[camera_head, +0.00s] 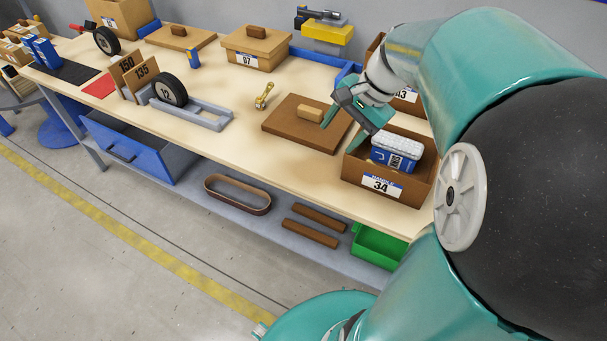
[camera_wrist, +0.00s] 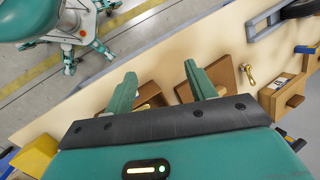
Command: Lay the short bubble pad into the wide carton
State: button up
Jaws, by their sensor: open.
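An open brown carton labelled 34 (camera_head: 373,187) stands at the right front of the bench. Inside it sits a blue box, and a white, bumpy sheet (camera_head: 400,146) that looks like the bubble pad lies on top of it. The carton also shows partly between my fingers in the wrist view (camera_wrist: 157,88). My gripper (camera_head: 354,117) is open and empty, above the bench between the carton and a brown board. In the wrist view its two fingers (camera_wrist: 160,87) are spread apart. My fingers and palm hide part of the carton in that view.
The brown board (camera_head: 290,128) with a tan block (camera_head: 311,113) lies left of the carton. Another carton (camera_head: 407,95) stands behind, partly hidden by my arm. A brass-coloured part (camera_head: 263,96) and a grey frame with a wheel (camera_head: 171,90) are further left. The front bench strip is clear.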

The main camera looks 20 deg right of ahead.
jog(key=s+a+r+n+t+h, duration=0.2)
jog(key=s+a+n+t+h, duration=0.1)
jog(key=s+a+n, duration=0.7)
jog(key=a+n+h, duration=0.1)
jog(key=a+n, duration=0.1)
jog(key=a, duration=0.1)
jog(key=shift+r+n, duration=0.3)
jog(key=shift+r, duration=0.1)
